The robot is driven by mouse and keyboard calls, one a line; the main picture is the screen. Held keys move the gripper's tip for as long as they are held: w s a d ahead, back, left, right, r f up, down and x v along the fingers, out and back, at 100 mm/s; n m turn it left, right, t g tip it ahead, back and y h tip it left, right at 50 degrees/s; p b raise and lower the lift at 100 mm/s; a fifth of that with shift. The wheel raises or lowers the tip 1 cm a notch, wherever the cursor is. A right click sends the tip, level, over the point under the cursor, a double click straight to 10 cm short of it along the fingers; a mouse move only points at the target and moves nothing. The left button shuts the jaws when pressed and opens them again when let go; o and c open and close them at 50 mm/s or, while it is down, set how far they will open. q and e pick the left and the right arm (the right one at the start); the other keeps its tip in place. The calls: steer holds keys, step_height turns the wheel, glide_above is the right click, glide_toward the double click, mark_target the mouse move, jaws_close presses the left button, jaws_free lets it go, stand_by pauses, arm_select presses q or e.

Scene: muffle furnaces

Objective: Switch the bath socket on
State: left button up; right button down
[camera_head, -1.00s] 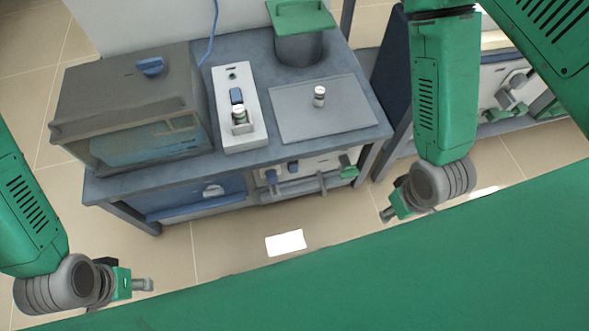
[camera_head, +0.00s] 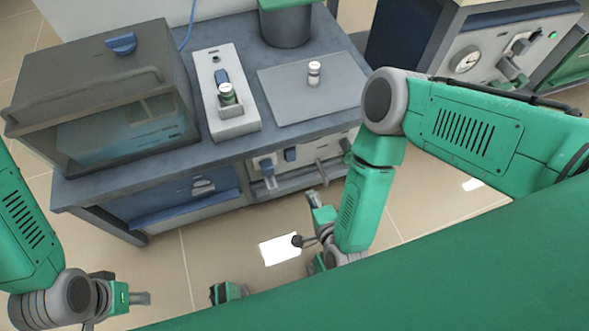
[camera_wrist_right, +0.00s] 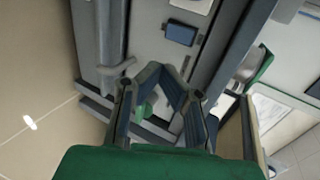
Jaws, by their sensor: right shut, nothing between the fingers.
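The bath with blue liquid behind its clear front (camera_head: 130,130) stands on the left of the bench. Below the bench top is a grey front panel (camera_head: 325,150) with a blue switch-like block (camera_head: 290,155) and a blue plug-like part (camera_head: 267,170). I cannot tell which part is the bath socket. A blue block (camera_wrist_right: 181,33) on a panel shows ahead of my right fingers in the wrist view. My right gripper (camera_head: 313,200) is low in front of the bench, shut and empty; its fingertips (camera_wrist_right: 172,85) look apart from the block. My left gripper (camera_head: 140,298) is at lower left, its jaws unclear.
On the bench (camera_head: 262,95) are a white unit (camera_head: 232,122) holding a small vial (camera_head: 227,94), a grey plate (camera_head: 335,95) with another vial (camera_head: 314,72), and a dark cylinder (camera_head: 287,27). Another unit with a dial (camera_head: 466,60) stands at right. Floor shows before the bench.

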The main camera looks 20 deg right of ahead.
steer(key=shift+a, duration=0.1)
steer(key=b, duration=0.6)
glide_toward(291, 156)
steer(key=w+f, duration=0.6)
steer(key=shift+w, duration=0.3)
steer(key=shift+s, duration=0.1)
